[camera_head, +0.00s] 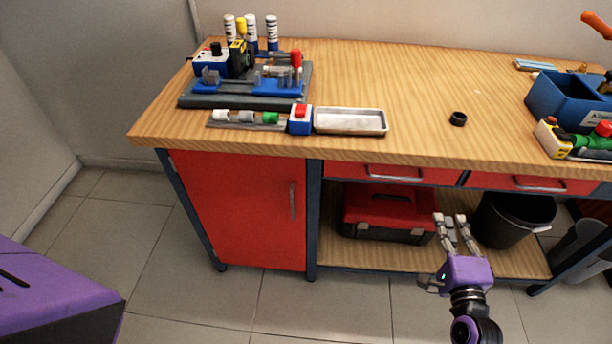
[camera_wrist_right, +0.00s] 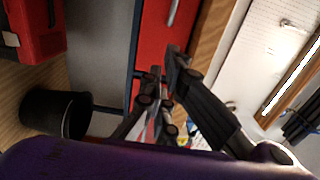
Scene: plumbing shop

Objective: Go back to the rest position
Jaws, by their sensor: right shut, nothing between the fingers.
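My right gripper (camera_head: 455,222) is purple with grey fingers. In the head view it is in front of the workbench, below the tabletop and at the height of the lower shelf. Its fingers point up toward the bench and hold nothing. In the right wrist view its dark fingers (camera_wrist_right: 165,100) show against the red drawer fronts. My left gripper does not show in either view.
The wooden workbench (camera_head: 420,90) carries a blue fixture (camera_head: 280,86), an empty metal tray (camera_head: 350,121), a black ring (camera_head: 458,118) and a blue bin (camera_head: 565,100). Under it are a red toolbox (camera_head: 385,208) and a black bucket (camera_head: 512,220). The floor in front is clear.

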